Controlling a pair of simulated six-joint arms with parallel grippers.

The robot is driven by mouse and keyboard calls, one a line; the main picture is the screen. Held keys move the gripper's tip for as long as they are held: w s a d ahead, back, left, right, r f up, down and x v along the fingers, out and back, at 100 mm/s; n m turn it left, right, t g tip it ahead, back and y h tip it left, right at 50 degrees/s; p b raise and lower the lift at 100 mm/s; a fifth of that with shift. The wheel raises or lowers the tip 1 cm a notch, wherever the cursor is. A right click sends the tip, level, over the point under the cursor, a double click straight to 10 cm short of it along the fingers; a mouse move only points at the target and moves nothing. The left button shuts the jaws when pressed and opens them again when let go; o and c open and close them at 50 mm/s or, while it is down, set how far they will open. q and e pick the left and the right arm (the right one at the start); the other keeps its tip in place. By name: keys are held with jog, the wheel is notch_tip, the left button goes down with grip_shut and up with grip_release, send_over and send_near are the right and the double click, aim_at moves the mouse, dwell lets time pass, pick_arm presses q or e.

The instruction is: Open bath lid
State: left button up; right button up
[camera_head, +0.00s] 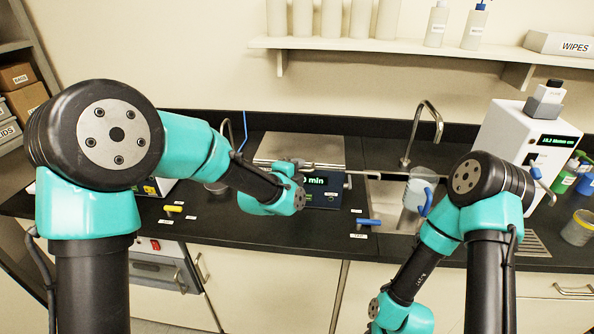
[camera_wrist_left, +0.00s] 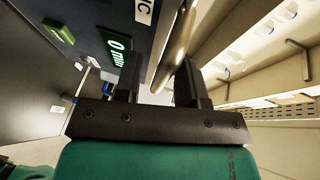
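The bath (camera_head: 325,198) stands on the dark counter, with a green-lit "0 min" display on its front; the display also shows in the wrist view (camera_wrist_left: 117,47). Its silver lid (camera_head: 300,146) looks flat and closed on top. A metal bar (camera_head: 330,166), apparently the lid's handle, runs along the front edge. My left gripper (camera_wrist_left: 160,85) is at this bar, with its two fingers spread apart. In the wrist view the bar (camera_wrist_left: 178,45) appears between the fingers; I cannot tell whether either finger touches it. My right arm (camera_head: 430,240) hangs low at the right, and its gripper is out of frame.
A sink with a tap (camera_head: 424,125) and a clear jug (camera_head: 418,190) is right of the bath. A white instrument (camera_head: 520,140) stands farther right. Small yellow (camera_head: 173,208) and blue (camera_head: 368,222) items lie on the counter front. A shelf (camera_head: 390,45) is above.

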pick_arm(q)
grip_shut()
dwell(0.4)
